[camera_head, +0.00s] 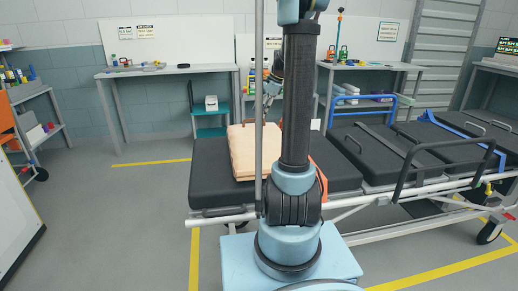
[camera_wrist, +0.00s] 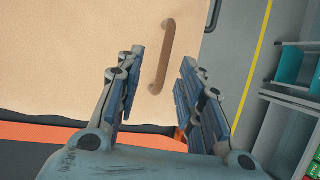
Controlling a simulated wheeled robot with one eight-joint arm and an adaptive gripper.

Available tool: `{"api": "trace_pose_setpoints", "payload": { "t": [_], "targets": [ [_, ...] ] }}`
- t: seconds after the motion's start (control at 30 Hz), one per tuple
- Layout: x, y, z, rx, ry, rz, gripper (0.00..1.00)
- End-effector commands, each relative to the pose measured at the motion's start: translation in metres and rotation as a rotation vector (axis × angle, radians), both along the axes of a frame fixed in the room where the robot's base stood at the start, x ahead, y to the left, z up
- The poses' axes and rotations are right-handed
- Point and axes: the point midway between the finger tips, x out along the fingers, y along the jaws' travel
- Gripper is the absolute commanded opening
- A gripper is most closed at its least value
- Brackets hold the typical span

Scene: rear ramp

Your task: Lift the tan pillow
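The tan pillow (camera_head: 244,150) lies on the black stretcher mattress (camera_head: 210,178), at its left end, partly hidden behind my arm in the head view. In the wrist view the pillow (camera_wrist: 75,60) fills the upper left, with a tan strap-like handle (camera_wrist: 164,60) on its face. My gripper (camera_wrist: 162,72) is open and empty in the wrist view, its two fingers spread on either side of the handle's lower part. I cannot tell whether the fingers touch the pillow. In the head view my gripper is mostly hidden behind my arm.
An orange item (camera_head: 319,180) lies on the stretcher beside the pillow. Black side rails (camera_head: 445,155) stand on the stretcher's right half. A workbench (camera_head: 180,70) stands behind at the left, and a teal shelf cart (camera_head: 210,120) is behind the stretcher.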

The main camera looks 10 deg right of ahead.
Motion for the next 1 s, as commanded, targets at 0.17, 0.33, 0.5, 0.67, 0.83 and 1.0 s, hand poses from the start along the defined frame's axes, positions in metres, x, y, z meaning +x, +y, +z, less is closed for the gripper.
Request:
{"api": "trace_pose_setpoints", "payload": {
  "t": [0.17, 0.33, 0.5, 0.67, 0.83, 1.0],
  "targets": [
    [0.006, 0.004, -0.012, 0.000, 0.001, 0.001, 0.35],
    [0.014, 0.011, -0.032, 0.000, 0.001, 0.001, 0.35],
    [0.016, 0.017, -0.045, 0.000, 0.001, 0.001, 0.35],
    [0.016, 0.018, -0.047, 0.000, 0.000, 0.000, 0.35],
    [0.017, 0.017, -0.047, 0.000, 0.000, -0.001, 0.21],
    [0.017, 0.016, -0.047, 0.000, 0.001, -0.002, 0.00]
  ]
}}
